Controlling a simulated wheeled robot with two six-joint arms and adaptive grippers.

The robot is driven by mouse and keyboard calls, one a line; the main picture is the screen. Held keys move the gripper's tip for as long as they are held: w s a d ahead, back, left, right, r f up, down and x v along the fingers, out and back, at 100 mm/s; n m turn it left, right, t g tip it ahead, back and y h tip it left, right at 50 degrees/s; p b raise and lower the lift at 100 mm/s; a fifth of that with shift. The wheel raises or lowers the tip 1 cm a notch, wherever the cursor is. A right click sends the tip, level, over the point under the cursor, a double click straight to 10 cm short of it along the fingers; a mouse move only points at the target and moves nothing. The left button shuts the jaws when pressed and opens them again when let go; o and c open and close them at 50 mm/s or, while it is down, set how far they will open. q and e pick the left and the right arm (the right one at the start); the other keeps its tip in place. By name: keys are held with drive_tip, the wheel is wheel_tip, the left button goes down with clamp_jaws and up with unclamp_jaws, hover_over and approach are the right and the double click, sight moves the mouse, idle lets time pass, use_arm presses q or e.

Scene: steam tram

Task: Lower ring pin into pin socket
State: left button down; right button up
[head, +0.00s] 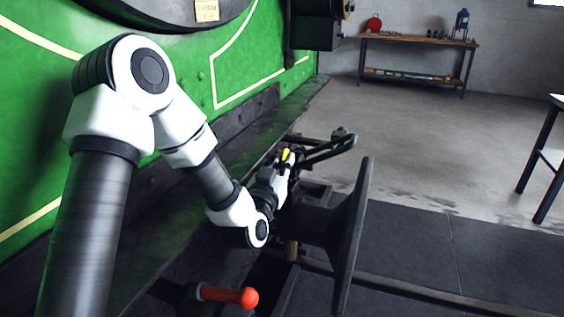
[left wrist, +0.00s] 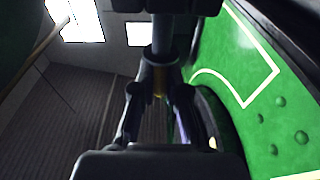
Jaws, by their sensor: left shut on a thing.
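My left gripper (left wrist: 160,95) is shut in the left wrist view, its two dark fingers closing on a grey, rod-like part that I take for the ring pin (left wrist: 161,40). A small brownish-yellow patch shows between the fingers. In the head view my left arm comes in from the left and reaches down over the dark coupling gear beside the green tram. The fingertips are hard to pick out there, near a small yellow piece at the wrist. The pin socket cannot be made out, so I cannot tell how the pin stands to it. My right gripper is not in view.
A large black buffer disc (head: 353,240) stands just right of my wrist. A red-knobbed lever (head: 230,295) sticks out below. The green tram wall (head: 235,70) is close on the left. A workbench (head: 420,40) stands far back; the floor between is clear.

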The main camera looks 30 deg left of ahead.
use_arm(q)
drive_tip(key=shift+f+b, duration=1.55)
drive_tip(key=shift+f, duration=0.5)
drive_tip(key=c, duration=1.1)
unclamp_jaws()
drive_tip(key=shift+a+r, duration=0.1)
drive_tip(key=shift+r, duration=0.05)
wheel_tip(320, 180, up, 10)
drive_tip(key=shift+f, duration=0.15)
